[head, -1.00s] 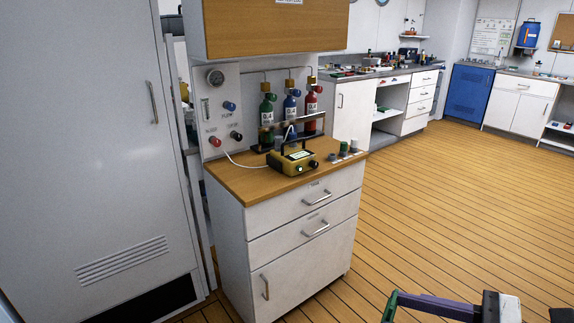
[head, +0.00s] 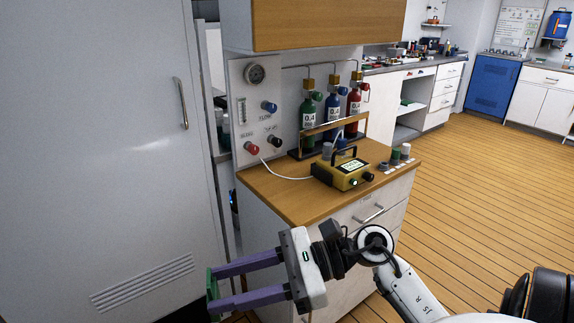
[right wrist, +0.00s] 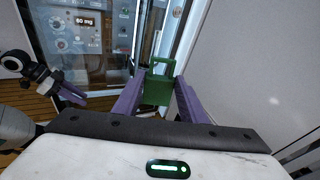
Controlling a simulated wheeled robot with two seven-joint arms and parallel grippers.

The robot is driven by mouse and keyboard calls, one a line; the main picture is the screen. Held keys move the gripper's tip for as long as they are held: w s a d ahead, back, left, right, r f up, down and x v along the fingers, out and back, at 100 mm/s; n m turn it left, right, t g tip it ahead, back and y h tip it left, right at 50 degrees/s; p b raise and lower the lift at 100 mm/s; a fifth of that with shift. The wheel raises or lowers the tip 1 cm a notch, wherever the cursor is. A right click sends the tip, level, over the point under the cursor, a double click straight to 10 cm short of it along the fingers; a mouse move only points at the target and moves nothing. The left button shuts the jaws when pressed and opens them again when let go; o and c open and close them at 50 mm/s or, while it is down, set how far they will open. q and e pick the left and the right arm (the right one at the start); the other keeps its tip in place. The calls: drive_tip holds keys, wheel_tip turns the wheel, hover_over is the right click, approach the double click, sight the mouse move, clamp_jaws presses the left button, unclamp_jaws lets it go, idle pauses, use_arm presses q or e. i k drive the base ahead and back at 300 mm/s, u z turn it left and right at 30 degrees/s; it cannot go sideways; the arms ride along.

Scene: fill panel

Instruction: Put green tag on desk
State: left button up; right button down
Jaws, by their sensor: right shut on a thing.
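The green tag (head: 212,291) is at the far left end of my right gripper (head: 214,286), in front of the cabinet. In the right wrist view the green tag (right wrist: 158,88), with a loop handle on top, sits between the purple fingers of my right gripper (right wrist: 160,85), which is shut on it. The wooden-topped desk (head: 285,198) stands behind and above the gripper in the head view; the tag is apart from it. Purple fingers of what looks like my left gripper (right wrist: 70,92) show at the left of the right wrist view; their opening is unclear.
A yellow device (head: 342,173) with a white cable sits on the desktop. Green, blue and red bottles (head: 332,110) stand in a rack behind it. Small cylinders (head: 397,157) stand at the right edge. The desktop's front left is clear. A tall grey locker (head: 105,150) stands left.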

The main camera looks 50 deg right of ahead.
sight(303, 195)
drive_tip(key=z, duration=0.15)
drive_tip(key=i, duration=0.85)
drive_tip(key=z, duration=1.1)
drive_tip(key=i, duration=0.3)
drive_tip(key=z, duration=0.3)
